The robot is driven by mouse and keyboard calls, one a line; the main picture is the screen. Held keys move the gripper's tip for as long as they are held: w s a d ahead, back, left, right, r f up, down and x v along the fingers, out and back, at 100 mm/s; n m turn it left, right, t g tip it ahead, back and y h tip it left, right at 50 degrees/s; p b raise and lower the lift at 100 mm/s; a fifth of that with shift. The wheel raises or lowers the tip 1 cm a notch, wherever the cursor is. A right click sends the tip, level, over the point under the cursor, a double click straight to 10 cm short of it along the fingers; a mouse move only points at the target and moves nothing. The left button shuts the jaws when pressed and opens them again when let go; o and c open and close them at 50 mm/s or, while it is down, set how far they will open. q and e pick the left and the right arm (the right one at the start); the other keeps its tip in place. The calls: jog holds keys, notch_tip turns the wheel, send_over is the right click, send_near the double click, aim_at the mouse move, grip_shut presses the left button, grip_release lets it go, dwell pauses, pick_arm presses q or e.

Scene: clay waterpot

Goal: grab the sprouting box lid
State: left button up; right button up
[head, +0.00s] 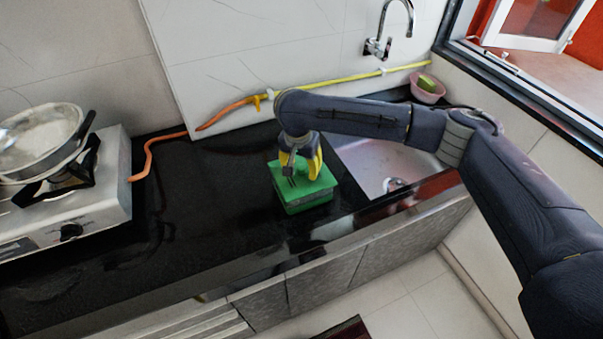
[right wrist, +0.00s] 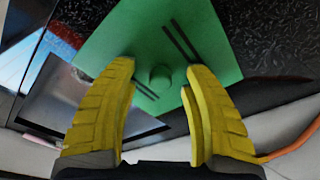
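The sprouting box (head: 305,204) is green and stands on the black counter, left of the sink. Its green lid (head: 322,181) lies on top; in the right wrist view the lid (right wrist: 197,30) shows dark slots and a small round knob (right wrist: 161,76). My right gripper (head: 300,174) is directly above the lid, pointing down. In the right wrist view my right gripper (right wrist: 158,75) has its yellow fingers apart, one on each side of the knob, with a gap to it. Whether the fingertips touch the lid cannot be told. My left gripper is not in view.
A sink (head: 375,165) is right of the box, with a tap (head: 378,46) above. A stove (head: 95,185) with a metal pan (head: 40,138) stands at the left. A pink bowl (head: 427,91) sits at the back right. The counter (head: 205,210) between stove and box is clear.

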grip_shut()
jog(key=shift+r, duration=0.1)
dwell(0.5)
